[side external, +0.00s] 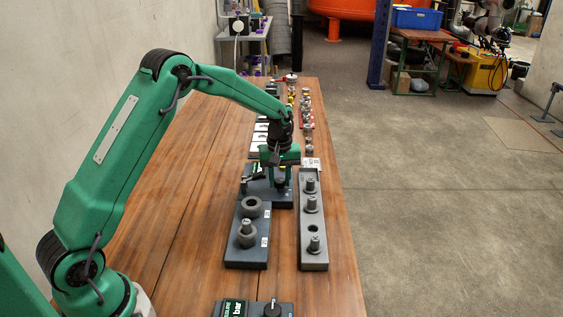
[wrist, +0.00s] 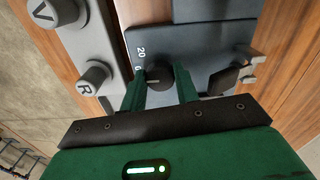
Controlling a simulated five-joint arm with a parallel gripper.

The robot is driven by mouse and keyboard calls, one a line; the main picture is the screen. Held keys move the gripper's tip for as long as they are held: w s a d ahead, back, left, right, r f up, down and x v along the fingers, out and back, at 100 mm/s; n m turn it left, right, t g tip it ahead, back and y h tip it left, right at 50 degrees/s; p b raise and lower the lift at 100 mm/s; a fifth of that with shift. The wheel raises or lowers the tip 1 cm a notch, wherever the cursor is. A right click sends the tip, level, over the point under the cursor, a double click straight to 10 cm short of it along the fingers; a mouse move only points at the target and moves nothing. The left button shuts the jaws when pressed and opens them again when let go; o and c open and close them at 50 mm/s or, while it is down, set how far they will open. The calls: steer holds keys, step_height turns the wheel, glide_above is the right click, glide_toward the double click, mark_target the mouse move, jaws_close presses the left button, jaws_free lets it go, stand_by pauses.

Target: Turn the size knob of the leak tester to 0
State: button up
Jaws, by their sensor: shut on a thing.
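The leak tester (side external: 284,201), a dark blue-grey block, stands under my gripper (side external: 280,172) in the side view. Its bare top also shows in the wrist view (wrist: 205,42). The black size knob (wrist: 158,73) sits between the two green fingers of my gripper (wrist: 161,88), which is shut on it. A pale pointer line shows on the knob, towards the left in the wrist view. White "20" and a partly covered figure are printed left of the knob; other marks are hidden, and I cannot tell the exact setting.
A grey rack (side external: 313,258) with pegs stands close on the right. A dark block (side external: 246,263) with grey rings is in front. A panel with a "bar" display (side external: 232,309) is at the near edge. Small fittings (side external: 306,110) line the back.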

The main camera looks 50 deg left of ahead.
mark_target(280, 180)
stand_by(0.3)
steer(key=shift+r, duration=0.1)
steer(key=o, duration=1)
steer(key=shift+c, duration=0.2)
step_height(280, 180, up, 7)
steer(key=shift+r, duration=0.35)
